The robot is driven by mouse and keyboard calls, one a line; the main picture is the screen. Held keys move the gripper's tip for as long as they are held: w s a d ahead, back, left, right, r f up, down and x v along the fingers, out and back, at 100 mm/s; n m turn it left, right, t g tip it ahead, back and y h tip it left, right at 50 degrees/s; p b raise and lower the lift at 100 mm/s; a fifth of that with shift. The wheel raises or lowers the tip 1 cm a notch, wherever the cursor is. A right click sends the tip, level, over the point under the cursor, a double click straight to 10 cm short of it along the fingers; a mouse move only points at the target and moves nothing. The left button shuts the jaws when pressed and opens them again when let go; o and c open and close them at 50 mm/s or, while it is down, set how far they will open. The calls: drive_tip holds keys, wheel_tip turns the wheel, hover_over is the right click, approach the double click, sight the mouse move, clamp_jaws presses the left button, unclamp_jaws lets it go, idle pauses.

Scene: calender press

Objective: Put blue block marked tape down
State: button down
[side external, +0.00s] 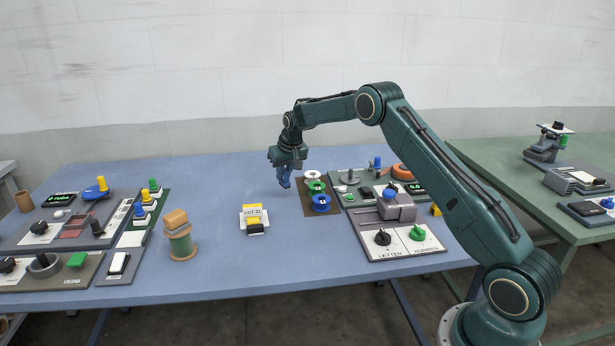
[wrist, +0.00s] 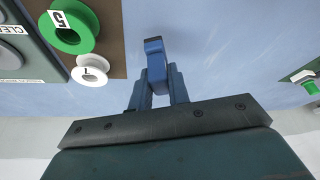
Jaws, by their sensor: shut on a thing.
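My gripper (side external: 284,174) hangs over the blue table (side external: 225,185), just left of the brown mat with spools. It is shut on a blue block (wrist: 154,58), which shows between the fingers in the wrist view, with a dark patch at its far end. Any tape lettering on the block cannot be read. In the side view the block is small and hard to tell from the blue fingers. It appears held above the table, but the gap beneath it is unclear.
White (side external: 312,175), green (side external: 316,187) and blue (side external: 321,203) spools stand on the brown mat (side external: 335,210). A yellow item labelled LOT 31 (side external: 253,217) and a wood-topped green spool (side external: 180,240) stand nearer. Control panels flank both sides. The middle-left table is clear.

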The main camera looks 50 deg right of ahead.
sight(285, 180)
drive_tip(key=shift+f, duration=1.6)
drive_tip(key=shift+f, duration=0.15)
drive_tip(key=c, duration=1.3)
unclamp_jaws()
drive_tip(key=shift+c, duration=0.2)
drive_tip(key=v, duration=1.2)
drive_tip(key=shift+s, duration=0.1)
